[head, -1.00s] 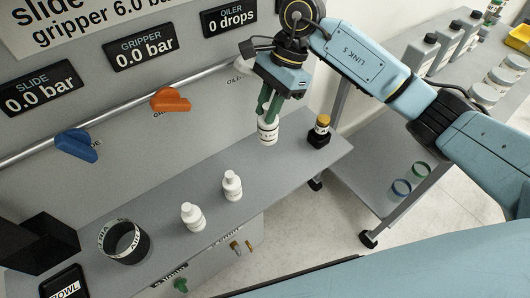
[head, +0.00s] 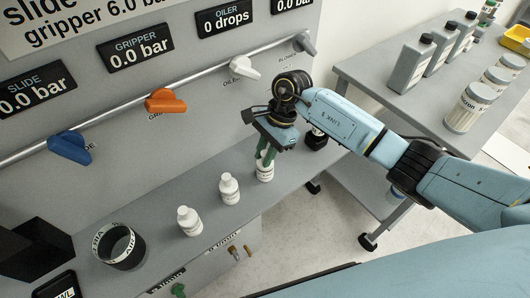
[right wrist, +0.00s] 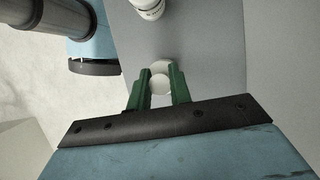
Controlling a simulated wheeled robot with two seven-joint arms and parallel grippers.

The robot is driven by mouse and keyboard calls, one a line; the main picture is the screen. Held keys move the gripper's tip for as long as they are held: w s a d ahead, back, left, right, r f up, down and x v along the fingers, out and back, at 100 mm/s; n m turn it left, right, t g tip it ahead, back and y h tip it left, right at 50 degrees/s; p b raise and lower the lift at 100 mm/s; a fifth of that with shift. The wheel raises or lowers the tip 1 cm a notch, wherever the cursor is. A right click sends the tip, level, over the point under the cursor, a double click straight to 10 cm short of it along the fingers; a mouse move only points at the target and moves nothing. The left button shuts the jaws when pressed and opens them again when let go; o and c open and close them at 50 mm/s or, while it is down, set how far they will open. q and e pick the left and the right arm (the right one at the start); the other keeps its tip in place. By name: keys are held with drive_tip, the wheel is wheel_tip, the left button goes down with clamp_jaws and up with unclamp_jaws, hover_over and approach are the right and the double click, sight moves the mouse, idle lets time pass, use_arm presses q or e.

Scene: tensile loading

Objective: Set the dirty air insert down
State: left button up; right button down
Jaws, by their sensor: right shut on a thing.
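My right gripper (head: 267,156) is shut on a small white cylinder with a dark printed label, the air insert (head: 265,172). It holds the insert low over the grey shelf (head: 215,212), in rough line with two white bottles (head: 190,222) (head: 229,189). I cannot tell whether its base touches the shelf. In the right wrist view the green fingers (right wrist: 159,88) close on the round white end of the insert (right wrist: 160,84), and a white bottle (right wrist: 148,7) shows at the top edge. My left gripper is not in view.
A dark, labelled round cup (head: 121,246) stands at the shelf's left part. Valve handles (head: 165,102) line the panel. Grey bottles and jars (head: 468,106) stand on the side bench.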

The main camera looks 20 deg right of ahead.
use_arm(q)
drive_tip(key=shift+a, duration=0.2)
use_arm(e)
drive_tip(key=shift+f, duration=0.1)
drive_tip(key=c, duration=1.3)
unclamp_jaws()
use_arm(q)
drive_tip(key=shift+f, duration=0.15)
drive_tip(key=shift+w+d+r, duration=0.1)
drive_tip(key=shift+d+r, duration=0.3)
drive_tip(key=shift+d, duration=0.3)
use_arm(e)
drive_tip(key=v, duration=1.2)
drive_tip(key=shift+a, duration=0.1)
